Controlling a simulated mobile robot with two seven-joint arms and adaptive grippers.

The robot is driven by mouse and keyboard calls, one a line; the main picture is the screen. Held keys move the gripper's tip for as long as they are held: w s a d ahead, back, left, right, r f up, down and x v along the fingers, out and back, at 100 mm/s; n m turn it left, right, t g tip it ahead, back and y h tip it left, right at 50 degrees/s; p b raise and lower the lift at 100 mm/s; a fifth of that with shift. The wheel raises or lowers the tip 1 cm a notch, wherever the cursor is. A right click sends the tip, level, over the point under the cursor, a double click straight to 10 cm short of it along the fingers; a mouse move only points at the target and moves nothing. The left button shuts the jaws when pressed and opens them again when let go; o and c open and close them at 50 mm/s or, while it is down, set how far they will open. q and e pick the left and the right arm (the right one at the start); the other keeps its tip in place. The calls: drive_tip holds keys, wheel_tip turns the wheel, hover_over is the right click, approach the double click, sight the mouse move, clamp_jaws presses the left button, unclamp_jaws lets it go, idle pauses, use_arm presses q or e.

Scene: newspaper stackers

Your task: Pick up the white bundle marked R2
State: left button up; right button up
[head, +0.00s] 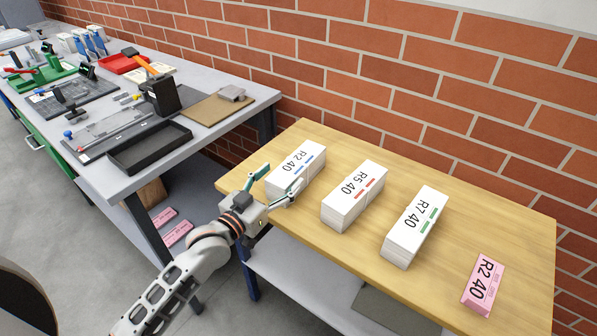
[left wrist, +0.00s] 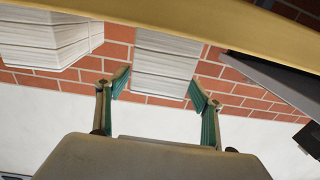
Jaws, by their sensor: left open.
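The white bundle marked R2 40 (head: 297,172), with a blue mark, lies at the left end of the wooden table. My left gripper (head: 281,177) is open at the bundle's near end, with one finger to each side. In the left wrist view the white paper stack (left wrist: 165,62) shows between the open green-padded fingers (left wrist: 158,89), with a gap beside each finger. I cannot tell how far the fingers reach along its sides. My right gripper is not in view.
White bundles marked R5 (head: 353,196) and R7 (head: 414,227) stand to the right on the wooden table (head: 330,247). A pink bundle marked R2 40 (head: 483,284) lies at the right end. A grey workbench (head: 262,98) with tools stands left; a brick wall (head: 400,75) runs behind.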

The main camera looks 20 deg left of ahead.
sight(294, 164)
use_arm(q)
drive_tip(key=x, duration=0.5)
drive_tip(key=shift+w+d+f, duration=0.1)
drive_tip(key=shift+d+f, duration=0.1)
drive_tip(key=shift+f, duration=0.15)
drive_tip(key=shift+w+d+b, duration=0.2)
drive_tip(key=shift+w+b, duration=0.1)
drive_tip(key=shift+w, duration=0.2)
drive_tip(key=c, duration=1.6)
drive_tip(key=shift+r, duration=0.25)
clamp_jaws()
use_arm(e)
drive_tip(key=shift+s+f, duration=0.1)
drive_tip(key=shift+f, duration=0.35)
use_arm(q)
drive_tip(key=shift+r, duration=0.1)
